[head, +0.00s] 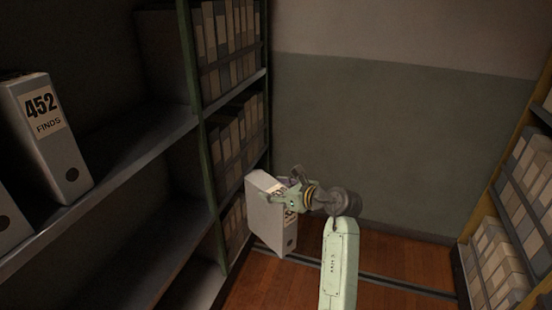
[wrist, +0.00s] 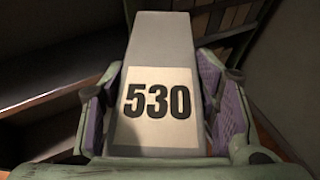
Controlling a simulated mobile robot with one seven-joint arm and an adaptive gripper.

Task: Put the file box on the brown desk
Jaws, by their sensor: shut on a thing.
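A grey file box (head: 270,218) with a pale label hangs upright in my gripper (head: 291,196), in front of the shelves and above the wooden floor. In the wrist view the file box (wrist: 162,48) shows the number 530 on its label, and the purple pads of my gripper (wrist: 160,105) press on its two sides. My gripper is shut on the file box. The brown desk is not in view.
A grey box (head: 45,135) labelled 452 FINDS stands on the left shelf (head: 130,150), which has bare room beside it. Green-framed shelves (head: 203,110) hold rows of boxes behind. Another full rack (head: 510,215) stands at the right. A plain wall (head: 400,140) closes the aisle.

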